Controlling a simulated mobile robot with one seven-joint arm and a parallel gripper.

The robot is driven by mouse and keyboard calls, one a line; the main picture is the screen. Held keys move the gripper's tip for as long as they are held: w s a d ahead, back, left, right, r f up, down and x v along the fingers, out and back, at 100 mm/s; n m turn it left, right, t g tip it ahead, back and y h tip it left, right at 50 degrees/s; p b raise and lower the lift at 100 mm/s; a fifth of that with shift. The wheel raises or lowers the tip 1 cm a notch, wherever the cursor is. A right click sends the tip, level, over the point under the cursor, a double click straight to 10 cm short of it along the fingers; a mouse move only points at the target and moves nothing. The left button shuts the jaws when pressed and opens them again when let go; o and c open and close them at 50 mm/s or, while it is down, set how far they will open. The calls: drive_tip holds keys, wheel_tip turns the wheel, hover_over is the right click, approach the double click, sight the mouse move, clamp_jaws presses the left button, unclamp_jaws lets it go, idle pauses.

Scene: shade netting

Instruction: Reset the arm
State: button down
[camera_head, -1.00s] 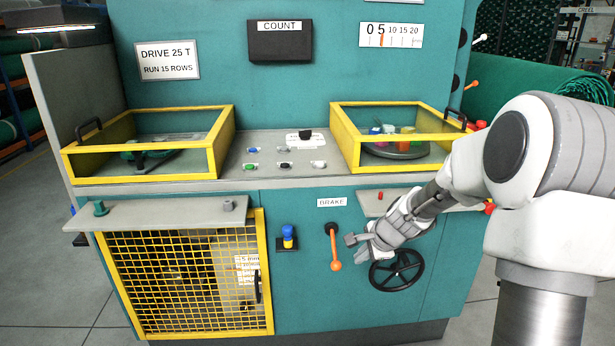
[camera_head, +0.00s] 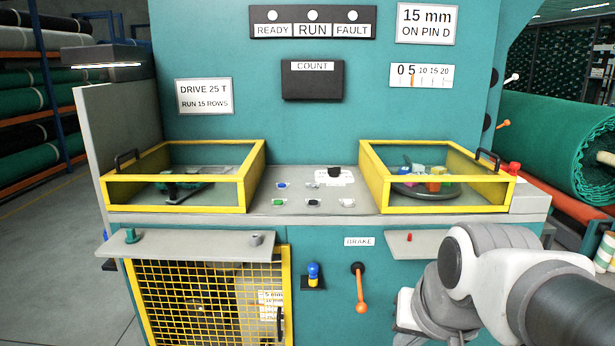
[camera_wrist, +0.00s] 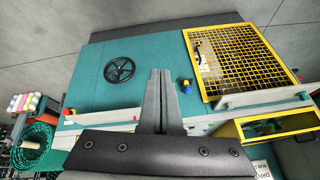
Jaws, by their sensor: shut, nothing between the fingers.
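My arm (camera_head: 478,275) shows at the lower right of the head view, folded in front of the teal machine (camera_head: 335,265). In the head view my fingertips are not visible. In the wrist view my gripper (camera_wrist: 160,78) is shut, its two grey fingers together with nothing between them. The fingers point toward the machine's front, between the black handwheel (camera_wrist: 119,70) and the yellow mesh door (camera_wrist: 236,62). They appear apart from the machine, though the exact gap cannot be told.
An orange brake lever (camera_head: 360,288) and a blue knob (camera_head: 313,275) stick out of the front. Grey shelves (camera_head: 190,241) and two yellow-framed boxes (camera_head: 248,185) jut out above. A green netting roll (camera_head: 558,150) lies at the right. Floor at the left is clear.

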drive_tip(key=s+n, duration=0.3)
drive_tip(key=s, duration=0.3)
wheel_tip(320, 180, up, 17)
drive_tip(key=p, duration=1.6)
drive_tip(key=shift+w+d+p, duration=0.2)
drive_tip(key=shift+d+p, duration=0.15)
